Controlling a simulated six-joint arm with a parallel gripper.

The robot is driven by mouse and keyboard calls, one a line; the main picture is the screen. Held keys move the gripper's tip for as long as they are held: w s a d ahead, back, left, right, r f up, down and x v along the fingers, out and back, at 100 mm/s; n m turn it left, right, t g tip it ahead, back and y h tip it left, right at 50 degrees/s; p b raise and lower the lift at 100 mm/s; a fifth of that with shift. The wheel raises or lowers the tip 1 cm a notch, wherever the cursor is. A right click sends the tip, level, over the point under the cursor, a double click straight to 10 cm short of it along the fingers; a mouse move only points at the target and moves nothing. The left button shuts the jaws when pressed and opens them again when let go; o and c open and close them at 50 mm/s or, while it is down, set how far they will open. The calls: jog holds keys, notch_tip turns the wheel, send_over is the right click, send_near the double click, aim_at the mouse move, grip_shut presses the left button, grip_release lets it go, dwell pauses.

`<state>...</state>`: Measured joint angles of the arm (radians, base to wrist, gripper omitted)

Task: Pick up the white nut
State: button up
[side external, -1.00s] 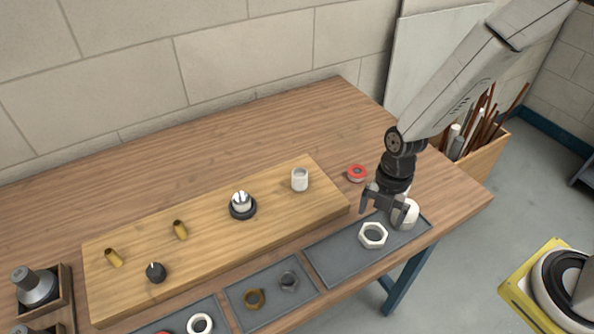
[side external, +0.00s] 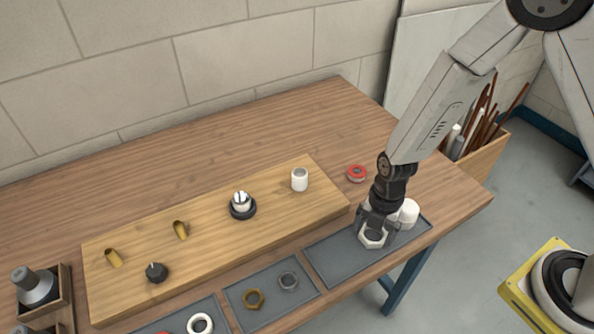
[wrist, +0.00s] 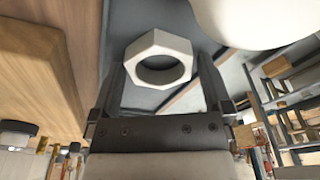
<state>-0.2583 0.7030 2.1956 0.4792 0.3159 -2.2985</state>
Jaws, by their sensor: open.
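The white nut (side external: 373,239) is a hexagonal ring lying on the right grey mat (side external: 335,262). My gripper (side external: 374,228) is down over it, with its fingers around the nut in the side view. In the wrist view the nut (wrist: 159,60) shows between and just beyond the two open fingers (wrist: 160,75), with a gap on both sides. I cannot tell from these frames whether either finger touches it. The gripper's body hides part of the nut's far side in the side view.
A white rounded cap (side external: 409,212) stands close to the right of my gripper. The wooden board (side external: 270,214) with a white pipe stub (side external: 300,180) lies to the left. A red ring (side external: 357,173) lies behind. Brass and grey nuts lie on the middle mat (side external: 270,306).

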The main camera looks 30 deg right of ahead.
dwell(0.3)
jog(key=c, duration=1)
jog(key=shift+r, duration=0.15)
jog(key=shift+c, duration=0.2)
notch_tip(320, 180, up, 10)
jog(key=shift+w, duration=0.1)
dwell(0.6)
jog(key=w+a+r+m, duration=0.1)
jog(key=w+a+m, duration=0.2)
jog(key=w+a, duration=0.3)
jog(key=w+a+m+t, duration=0.1)
jog(key=w+a+m, duration=0.3)
jog(key=w+a, duration=0.2)
jog(key=w+a+r+m, duration=0.1)
jog(key=w+a+m, duration=0.3)
jog(key=w+a, duration=0.2)
jog(key=shift+a+r+t, duration=0.15)
jog(key=shift+a+r, duration=0.05)
jog(key=shift+a, duration=0.5)
jog(key=shift+a+r+t, duration=0.15)
jog(key=shift+a, duration=0.5)
jog(key=shift+w+a+r+m, duration=0.15)
jog(key=shift+w+a+m, duration=0.05)
jog(key=shift+a+m, duration=0.4)
